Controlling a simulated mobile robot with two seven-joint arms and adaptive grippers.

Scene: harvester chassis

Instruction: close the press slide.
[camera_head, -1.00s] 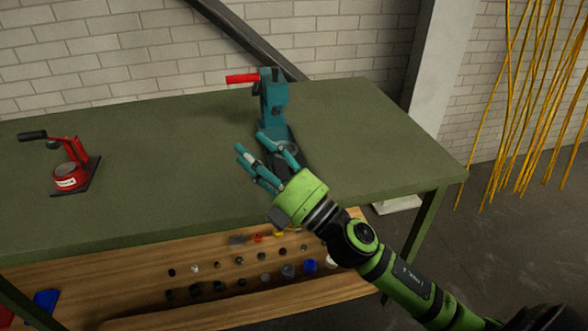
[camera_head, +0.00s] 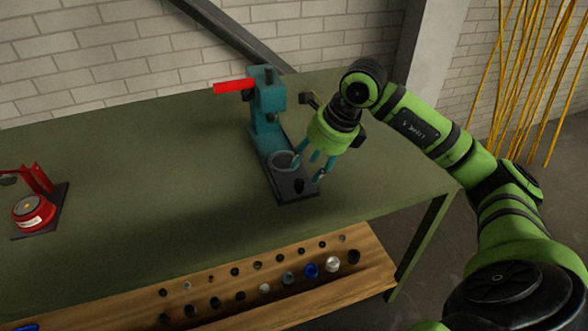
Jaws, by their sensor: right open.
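The teal press (camera_head: 267,108) with a red lever (camera_head: 233,86) stands upright on the green table. Its dark base (camera_head: 270,178) runs toward the front of the table. A round grey cup-like piece (camera_head: 283,160) sits on this base, in front of the column rather than under the press head. A small black knob (camera_head: 299,186) is at the base's front end. My right gripper (camera_head: 308,173) points down over the front right part of the base, fingers apart and empty. Its fingertips are close to the knob and the cup; I cannot tell whether they touch. My left gripper is not in view.
A red press with a round base (camera_head: 34,212) stands at the left on a dark plate. A wooden shelf (camera_head: 376,270) with holes and several small parts is below the green table (camera_head: 150,190). The tabletop between the two presses is clear.

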